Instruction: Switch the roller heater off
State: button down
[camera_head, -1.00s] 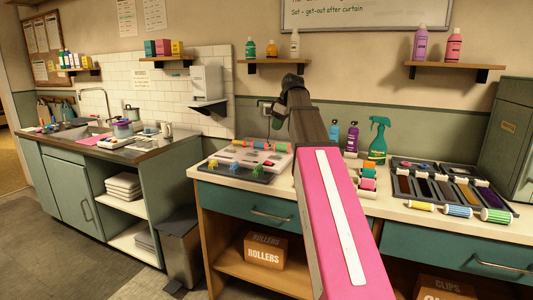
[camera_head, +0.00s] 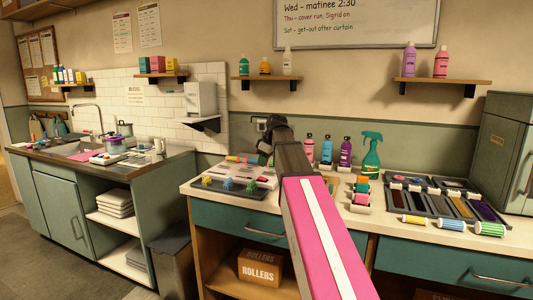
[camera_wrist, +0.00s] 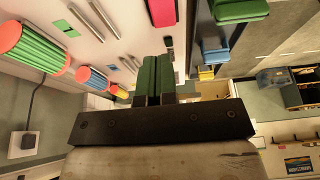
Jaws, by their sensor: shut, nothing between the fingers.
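The roller heater (camera_head: 240,170), a white flat unit with coloured rollers on top, stands on the counter left of my arm. Its pale top (camera_wrist: 125,25) fills the upper left of the wrist view, with several rollers (camera_wrist: 97,80) and metal pins. A small dark and red part (camera_wrist: 169,46), perhaps its switch, shows near its edge; its position cannot be told. My gripper (camera_wrist: 152,62) is shut and empty, its green fingertips over the heater's edge side, apparently apart from that part. In the head view my gripper (camera_head: 268,150) is partly hidden behind the wrist.
A dark tray of coloured clips (camera_head: 228,187) lies in front of the heater. Bottles (camera_head: 326,150) and a green spray bottle (camera_head: 371,153) stand to the right. A wall socket with a cord (camera_wrist: 22,144) is beside the heater.

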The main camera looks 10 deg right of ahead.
aim_at(261, 177)
jog(key=shift+s+d+x, duration=0.1)
jog(key=shift+d+x, duration=0.05)
jog(key=shift+x, duration=0.85)
jog(key=shift+s+d+x, duration=0.1)
jog(key=shift+d+x, duration=0.05)
jog(key=shift+x, duration=0.9)
jog(key=shift+f, duration=0.25)
jog(key=shift+w+a+f, duration=0.1)
jog(key=shift+a+f, duration=0.1)
jog(key=shift+f, duration=0.05)
jog(key=shift+d+f, duration=0.1)
jog(key=shift+s+d, duration=0.5)
jog(key=shift+d, duration=0.15)
jog(key=shift+r, duration=0.2)
